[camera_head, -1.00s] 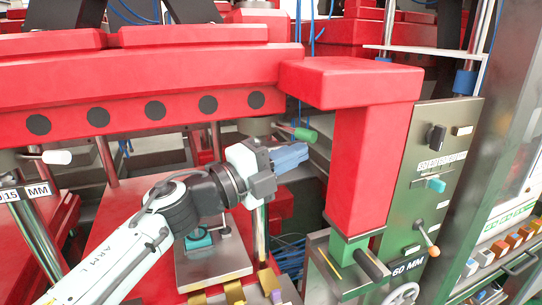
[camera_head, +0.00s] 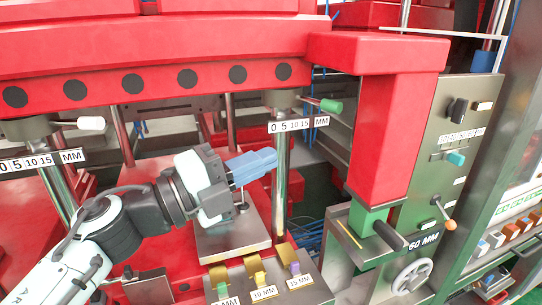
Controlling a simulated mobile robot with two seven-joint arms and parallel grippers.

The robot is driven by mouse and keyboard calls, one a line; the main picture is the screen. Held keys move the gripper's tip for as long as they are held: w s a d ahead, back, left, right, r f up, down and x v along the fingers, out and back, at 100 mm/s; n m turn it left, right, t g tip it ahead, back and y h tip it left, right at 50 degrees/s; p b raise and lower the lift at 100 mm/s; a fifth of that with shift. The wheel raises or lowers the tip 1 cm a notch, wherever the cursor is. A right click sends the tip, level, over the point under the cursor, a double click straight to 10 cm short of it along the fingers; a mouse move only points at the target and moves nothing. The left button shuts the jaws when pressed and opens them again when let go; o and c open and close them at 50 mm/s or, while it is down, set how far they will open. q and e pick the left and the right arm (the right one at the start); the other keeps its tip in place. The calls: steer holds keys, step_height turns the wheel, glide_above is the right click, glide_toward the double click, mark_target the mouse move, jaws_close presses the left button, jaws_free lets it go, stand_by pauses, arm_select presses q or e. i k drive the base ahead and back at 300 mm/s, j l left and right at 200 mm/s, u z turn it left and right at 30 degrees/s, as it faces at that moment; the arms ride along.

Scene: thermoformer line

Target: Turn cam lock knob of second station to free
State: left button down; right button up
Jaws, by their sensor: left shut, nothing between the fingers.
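A lever knob with a green grip (camera_head: 331,106) sticks out to the right from the collar at the top of the right-hand steel post. A similar knob with a white grip (camera_head: 91,123) is on the left-hand post. I cannot tell from a label which one is the second station's cam lock. My left gripper (camera_head: 272,160) has blue fingers, shut and empty. In the picture it is below and left of the green grip, apart from it, just left of the right post. My right gripper is not in view.
Scale plates reading 0 5 10 15 MM (camera_head: 299,125) sit on both posts. A red press beam (camera_head: 150,50) spans above, with a red upright (camera_head: 394,140) at right. Tabbed gauge blocks (camera_head: 252,268) are at the front. A control panel (camera_head: 432,190) and handwheel (camera_head: 412,277) stand right.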

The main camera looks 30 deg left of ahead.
mark_target(456, 110)
steer(key=k+l, duration=0.8)
steer(key=l, duration=0.1)
